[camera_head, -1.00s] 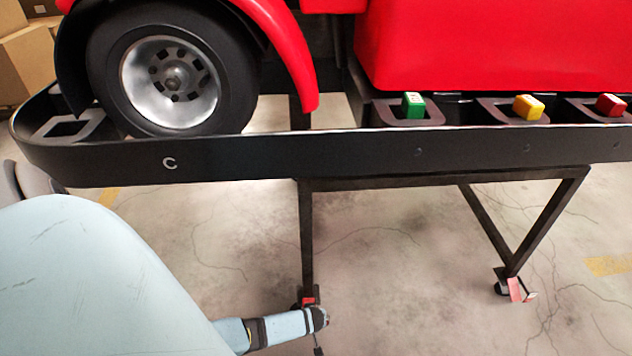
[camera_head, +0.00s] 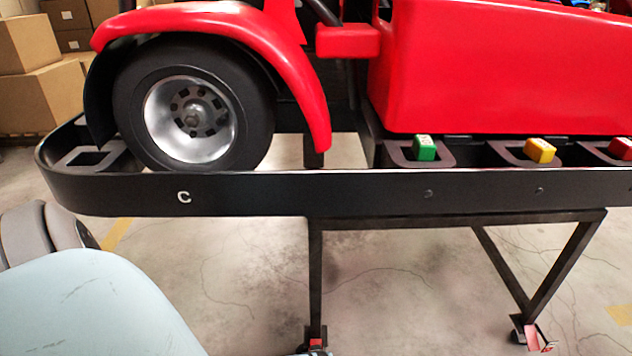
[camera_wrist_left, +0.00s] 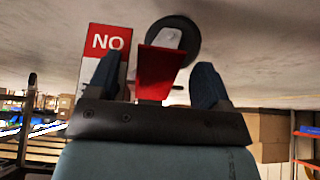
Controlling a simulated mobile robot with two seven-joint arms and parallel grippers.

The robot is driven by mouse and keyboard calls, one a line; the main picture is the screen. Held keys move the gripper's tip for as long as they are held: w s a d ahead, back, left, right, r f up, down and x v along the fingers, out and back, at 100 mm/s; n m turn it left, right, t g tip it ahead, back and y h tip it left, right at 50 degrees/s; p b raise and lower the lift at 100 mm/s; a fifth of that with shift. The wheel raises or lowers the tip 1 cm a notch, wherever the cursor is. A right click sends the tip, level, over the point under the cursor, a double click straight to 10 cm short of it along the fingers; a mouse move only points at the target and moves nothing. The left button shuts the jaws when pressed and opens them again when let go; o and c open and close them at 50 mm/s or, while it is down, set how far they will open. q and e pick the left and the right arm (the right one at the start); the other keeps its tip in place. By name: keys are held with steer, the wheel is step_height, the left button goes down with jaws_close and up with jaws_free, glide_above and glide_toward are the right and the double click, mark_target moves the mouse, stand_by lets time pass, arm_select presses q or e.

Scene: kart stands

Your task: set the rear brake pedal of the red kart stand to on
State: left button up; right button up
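The red kart stand (camera_head: 300,194) is a black frame on legs with casters, carrying a red kart (camera_head: 480,70). In the left wrist view, which is upside down, a red brake pedal (camera_wrist_left: 158,72) sits beside a dark caster wheel (camera_wrist_left: 186,38). A red and white plate (camera_wrist_left: 105,42) reading "NO" in the picture, "ON" when turned over, is next to it. My left gripper (camera_wrist_left: 158,62) is open, its dark fingers spread to either side of the pedal. I cannot tell whether they touch it. In the head view the left gripper is mostly cut off at the bottom edge. My right gripper is not in view.
Another caster with a red pedal (camera_head: 535,337) stands at the lower right. Green (camera_head: 424,148), yellow (camera_head: 540,150) and red (camera_head: 620,149) blocks sit on the stand's rail. Cardboard boxes (camera_head: 40,95) are stacked behind left. Floor around the legs is clear.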

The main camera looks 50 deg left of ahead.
arm_select(q)
steer(key=shift+d+r, duration=0.1)
steer(key=shift+r, duration=0.05)
arm_select(e)
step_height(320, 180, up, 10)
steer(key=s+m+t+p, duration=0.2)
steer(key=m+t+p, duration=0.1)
steer(key=p, duration=0.8)
arm_select(q)
steer(key=p+v, duration=0.1)
steer(key=v, duration=1.2)
steer(key=shift+r, duration=0.2)
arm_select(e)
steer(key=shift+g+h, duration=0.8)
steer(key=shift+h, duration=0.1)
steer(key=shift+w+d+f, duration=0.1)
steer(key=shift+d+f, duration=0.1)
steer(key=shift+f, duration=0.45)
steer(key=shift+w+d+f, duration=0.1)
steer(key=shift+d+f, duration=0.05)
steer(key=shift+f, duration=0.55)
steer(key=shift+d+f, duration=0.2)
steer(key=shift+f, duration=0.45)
arm_select(q)
steer(key=shift+s, duration=0.1)
